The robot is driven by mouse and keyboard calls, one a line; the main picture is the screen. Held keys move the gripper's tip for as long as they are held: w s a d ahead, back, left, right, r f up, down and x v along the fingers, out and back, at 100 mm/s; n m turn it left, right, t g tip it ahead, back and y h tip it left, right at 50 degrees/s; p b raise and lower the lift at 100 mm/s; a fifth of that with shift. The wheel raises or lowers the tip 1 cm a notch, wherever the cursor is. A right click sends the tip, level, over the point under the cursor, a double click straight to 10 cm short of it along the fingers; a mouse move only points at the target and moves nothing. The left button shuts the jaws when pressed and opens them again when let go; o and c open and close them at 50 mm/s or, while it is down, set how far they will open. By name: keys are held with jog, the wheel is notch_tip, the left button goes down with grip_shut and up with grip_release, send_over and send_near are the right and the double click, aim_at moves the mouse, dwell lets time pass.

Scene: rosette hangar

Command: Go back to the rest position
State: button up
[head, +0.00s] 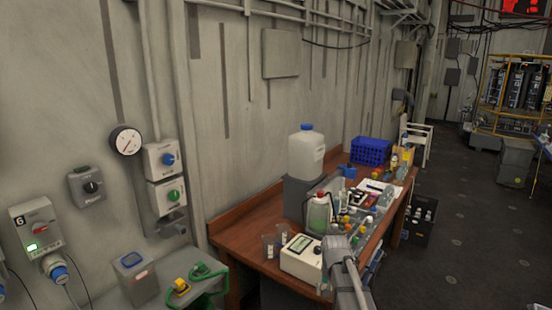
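A grey jointed piece (345,275), which looks like part of my arm, rises from the bottom edge right of centre. It overlaps the front of the wooden bench and its upper end is beside a white box-shaped instrument (300,258). I cannot make out any gripper fingers, nor whether anything is held. The task names no other object.
The wooden bench (240,232) along the wall is crowded: a blue-capped jug (306,155), a red-capped bottle (319,213), a blue crate (371,151). Wall switches (164,160) and a gauge (126,140) are at left. Dark floor (465,215) is open at right.

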jog(key=s+f+n+b, duration=0.3)
jog(key=s+f+b, duration=0.1)
jog(key=s, duration=1.1)
jog(key=shift+f, duration=0.6)
jog(key=shift+a, duration=0.1)
dwell(5.5)
